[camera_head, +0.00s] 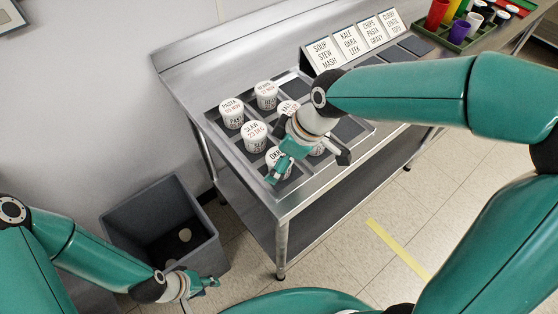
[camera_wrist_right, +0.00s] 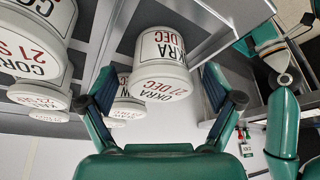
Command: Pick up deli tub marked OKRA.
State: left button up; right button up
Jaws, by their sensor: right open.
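In the head view, a tub whose label starts OK (camera_head: 277,157) stands at the tray's near corner, partly covered by my right gripper (camera_head: 311,163). That gripper is open and empty above the tray's near side. My left gripper (camera_head: 203,285) is low at the bottom, beside the grey bin; its finger opening is too small to judge.
Several other tubs, including SLAW (camera_head: 255,137) and PASTA (camera_head: 231,114), stand close by in the divided tray (camera_head: 222,139). Label cards (camera_head: 322,54) stand behind. A grey bin (camera_head: 207,252) is on the floor.

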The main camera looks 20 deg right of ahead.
jog(key=c, duration=1.3)
